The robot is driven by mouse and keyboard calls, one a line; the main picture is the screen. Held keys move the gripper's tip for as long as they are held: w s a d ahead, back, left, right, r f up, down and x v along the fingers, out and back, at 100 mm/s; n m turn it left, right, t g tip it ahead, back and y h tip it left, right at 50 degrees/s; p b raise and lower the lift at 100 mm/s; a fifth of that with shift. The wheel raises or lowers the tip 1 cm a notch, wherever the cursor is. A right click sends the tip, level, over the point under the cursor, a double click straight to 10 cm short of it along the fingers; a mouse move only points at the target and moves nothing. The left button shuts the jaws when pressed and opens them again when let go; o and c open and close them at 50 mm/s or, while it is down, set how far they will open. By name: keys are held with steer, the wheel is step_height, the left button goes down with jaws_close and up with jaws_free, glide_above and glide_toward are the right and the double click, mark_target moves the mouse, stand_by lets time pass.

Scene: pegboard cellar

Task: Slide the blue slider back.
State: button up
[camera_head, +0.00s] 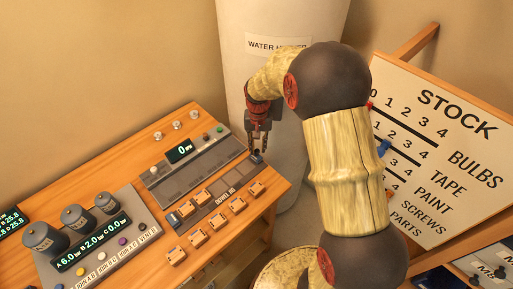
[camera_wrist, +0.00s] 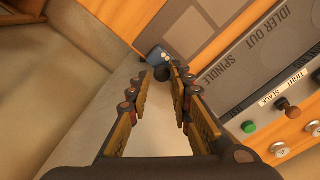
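A small blue block (camera_wrist: 158,53) with a dark round knob (camera_wrist: 162,73) shows just beyond my fingertips in the wrist view. In the head view this blue-grey block (camera_head: 257,157) sits at the right end of a strip of dark plates on the wooden bench. My gripper (camera_head: 259,146) points down just above it. In the wrist view the fingers (camera_wrist: 163,76) are apart, with the knob seen between their tips; contact cannot be made out. Another blue piece, a peg (camera_head: 384,148), is on the STOCK board, partly behind my arm.
The bench (camera_head: 151,138) carries a 0 display unit (camera_head: 181,151), several wooden blocks (camera_head: 238,204) and a knob panel (camera_head: 102,241). A grey console with buttons (camera_wrist: 285,80) is to the right in the wrist view. The water heater (camera_head: 240,50) stands behind; the STOCK board (camera_head: 450,130) is right.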

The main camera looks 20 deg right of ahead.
steer(key=o, duration=0.3)
steer(key=shift+s, duration=0.1)
step_height(320, 180, up, 12)
stand_by(0.6)
stand_by(0.4)
steer(key=s+a+r+n+t, duration=0.1)
steer(key=s+a+r+t, duration=0.1)
steer(key=s, duration=0.6)
steer(key=s+a+r+n+t, duration=0.1)
steer(key=s+a+r+n, duration=0.1)
steer(key=s+a+r, duration=0.2)
steer(key=s+a+r+n+t, duration=0.2)
steer(key=s+r, duration=0.5)
steer(key=s, duration=0.6)
steer(key=shift+s+a+r+t, duration=0.15)
steer(key=shift+s+a+t, duration=0.15)
steer(key=shift+a, duration=0.3)
